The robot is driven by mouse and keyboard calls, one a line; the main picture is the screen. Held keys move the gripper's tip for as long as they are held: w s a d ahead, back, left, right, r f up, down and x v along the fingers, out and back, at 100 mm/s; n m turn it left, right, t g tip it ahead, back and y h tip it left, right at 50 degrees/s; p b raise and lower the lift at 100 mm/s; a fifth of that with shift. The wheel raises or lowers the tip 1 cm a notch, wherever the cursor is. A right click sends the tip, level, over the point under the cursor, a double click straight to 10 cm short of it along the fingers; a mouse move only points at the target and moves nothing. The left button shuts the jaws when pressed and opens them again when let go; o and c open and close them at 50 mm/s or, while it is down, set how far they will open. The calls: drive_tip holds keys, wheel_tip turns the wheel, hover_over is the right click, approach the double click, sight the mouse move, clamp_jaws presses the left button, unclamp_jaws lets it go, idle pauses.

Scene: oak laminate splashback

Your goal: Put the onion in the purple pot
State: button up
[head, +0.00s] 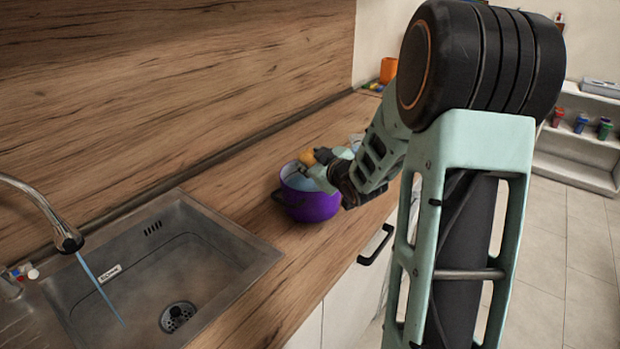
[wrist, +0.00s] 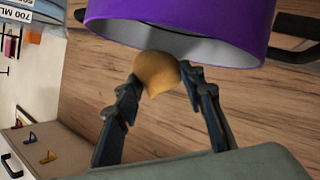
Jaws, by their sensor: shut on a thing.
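The onion (wrist: 157,75) is yellow-brown and sits between the two fingers of my gripper (wrist: 163,80) in the wrist view, so my gripper is shut on it. In the head view the onion (head: 307,157) shows just above the far rim of the purple pot. The purple pot (head: 312,206) stands upright on the wooden counter, open at the top, with a pale inside. In the wrist view the purple pot (wrist: 190,22) fills the top, its rim close to the onion. My gripper (head: 318,160) partly hides the pot's right side in the head view.
A sink (head: 215,262) with a running tap (head: 68,238) lies left of the pot. An orange container (head: 388,69) stands at the counter's far end. A marked measuring vessel (wrist: 35,12) shows in the wrist view. Bare counter lies between sink and pot.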

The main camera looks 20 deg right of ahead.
drive_tip(key=shift+w+f, duration=0.3)
drive_tip(key=shift+f, duration=0.15)
drive_tip(key=f+b, duration=0.2)
drive_tip(key=shift+w+d+f, duration=0.15)
drive_tip(key=shift+w+f, duration=0.05)
drive_tip(key=shift+f, duration=0.4)
drive_tip(key=shift+s+f+b, duration=0.2)
drive_tip(key=shift+f+b, duration=0.55)
drive_tip(key=shift+b, duration=0.2)
drive_tip(key=shift+c, duration=0.2)
drive_tip(key=o, duration=1)
drive_tip(key=shift+s+f, duration=0.1)
drive_tip(key=shift+f, duration=0.1)
drive_tip(key=shift+r+p, duration=0.8)
drive_tip(key=shift+p, duration=0.2)
drive_tip(key=v, duration=1.1)
drive_tip(key=shift+s+r, duration=0.25)
